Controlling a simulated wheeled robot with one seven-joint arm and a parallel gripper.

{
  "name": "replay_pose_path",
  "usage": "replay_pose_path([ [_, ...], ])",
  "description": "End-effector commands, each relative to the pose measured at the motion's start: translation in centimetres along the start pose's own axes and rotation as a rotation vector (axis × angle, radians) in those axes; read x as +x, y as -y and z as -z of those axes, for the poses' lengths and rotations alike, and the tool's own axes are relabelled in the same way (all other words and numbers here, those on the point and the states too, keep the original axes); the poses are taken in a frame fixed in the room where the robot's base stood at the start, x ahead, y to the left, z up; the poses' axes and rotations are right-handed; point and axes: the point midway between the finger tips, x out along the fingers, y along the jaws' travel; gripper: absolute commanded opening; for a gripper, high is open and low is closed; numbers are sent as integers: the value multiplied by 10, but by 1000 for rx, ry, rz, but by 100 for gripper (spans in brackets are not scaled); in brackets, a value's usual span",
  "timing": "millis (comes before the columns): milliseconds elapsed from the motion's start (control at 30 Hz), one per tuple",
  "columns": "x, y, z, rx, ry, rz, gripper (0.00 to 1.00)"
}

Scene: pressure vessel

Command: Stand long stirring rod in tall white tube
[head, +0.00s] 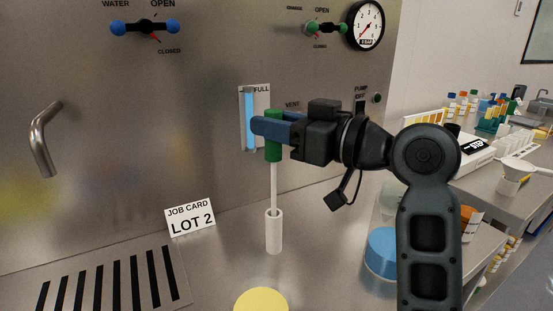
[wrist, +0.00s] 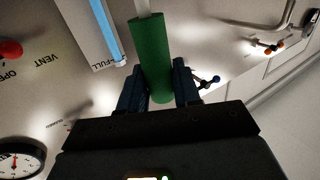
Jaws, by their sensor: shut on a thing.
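My gripper (head: 268,130) is shut on the green handle (head: 274,146) of the long stirring rod, whose pale shaft (head: 274,187) hangs down upright. In the head view the shaft's lower end meets the mouth of the tall white tube (head: 274,235), which stands on the steel counter. The tip is hidden, apparently inside the tube's mouth; how deep I cannot tell. In the wrist view the green handle (wrist: 152,58) sits between the two blue fingers (wrist: 160,88). The tube is not seen in the wrist view.
A job card (head: 190,218) reading LOT 2 stands left of the tube. A slotted drain (head: 112,290) lies at front left, a yellow disc (head: 261,300) in front. A blue-lidded container (head: 382,251) is at right, partly behind my arm. A level gauge (head: 250,120) is behind the rod.

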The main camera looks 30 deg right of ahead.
Motion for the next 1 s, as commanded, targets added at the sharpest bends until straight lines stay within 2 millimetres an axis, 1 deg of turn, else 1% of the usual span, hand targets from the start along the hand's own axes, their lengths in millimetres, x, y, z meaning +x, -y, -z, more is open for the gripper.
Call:
replay_pose_path([
  [167, 0, 0, -13, 1, 0, 0, 2],
  [300, 0, 0, -34, 2, 3, 0, 2],
  [400, 0, 0, -42, 1, 0, 0, 2],
  [633, 0, 0, -42, 0, -2, -1, 2],
  [767, 0, 0, -46, 0, -2, -1, 2],
  [800, 0, 0, -44, 0, -2, -1, 35],
  [1000, 0, 0, -44, 0, -1, -1, 54],
])
